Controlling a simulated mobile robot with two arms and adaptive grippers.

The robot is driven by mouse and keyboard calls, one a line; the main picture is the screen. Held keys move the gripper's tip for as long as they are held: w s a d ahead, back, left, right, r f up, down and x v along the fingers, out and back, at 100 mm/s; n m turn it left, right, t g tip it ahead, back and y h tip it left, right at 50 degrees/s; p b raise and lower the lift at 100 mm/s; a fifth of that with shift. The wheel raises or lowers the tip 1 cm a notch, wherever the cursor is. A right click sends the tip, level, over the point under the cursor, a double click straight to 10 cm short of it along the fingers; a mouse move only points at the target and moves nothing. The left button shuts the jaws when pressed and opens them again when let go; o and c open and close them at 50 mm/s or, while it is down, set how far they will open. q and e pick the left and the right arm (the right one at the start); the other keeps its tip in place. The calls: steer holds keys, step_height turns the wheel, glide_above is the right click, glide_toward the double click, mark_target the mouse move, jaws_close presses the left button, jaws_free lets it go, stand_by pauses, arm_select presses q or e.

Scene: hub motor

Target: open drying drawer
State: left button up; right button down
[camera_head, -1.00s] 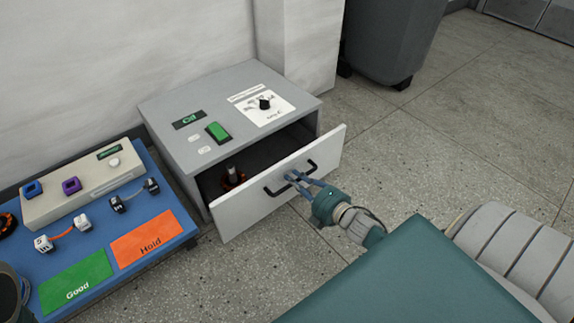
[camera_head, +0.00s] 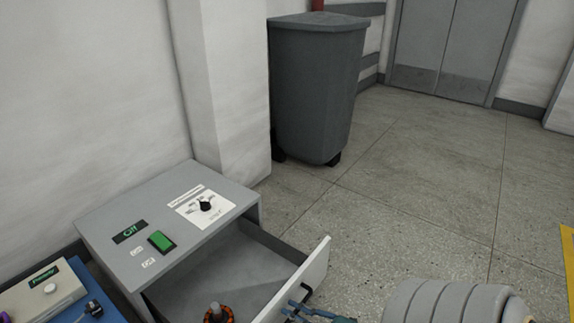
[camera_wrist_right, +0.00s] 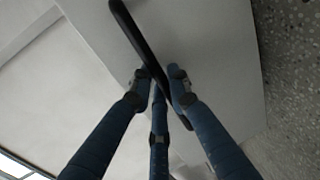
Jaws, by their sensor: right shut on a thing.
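The drying drawer (camera_head: 314,270) stands well out of its grey cabinet (camera_head: 122,254), with its inside showing. An orange and black hub motor part (camera_head: 214,315) lies in it, cut off by the picture's lower edge. My right gripper (camera_head: 298,308) is at the drawer's outer face in the head view. In the right wrist view my right gripper (camera_wrist_right: 162,82) is shut on the black bar handle (camera_wrist_right: 137,42) of the white drawer front (camera_wrist_right: 225,60). My left gripper is not in view.
The cabinet top has a green switch (camera_head: 162,241) and a dial (camera_head: 205,205). A blue board with a small device (camera_head: 45,290) is at the lower left. A grey bin (camera_head: 315,95) stands behind.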

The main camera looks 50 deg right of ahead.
steer(key=shift+s+a+f, duration=0.1)
steer(key=shift+s+f, duration=0.05)
steer(key=shift+s, duration=0.05)
steer(key=c, duration=1.7)
jaws_free()
steer(key=v, duration=1.2)
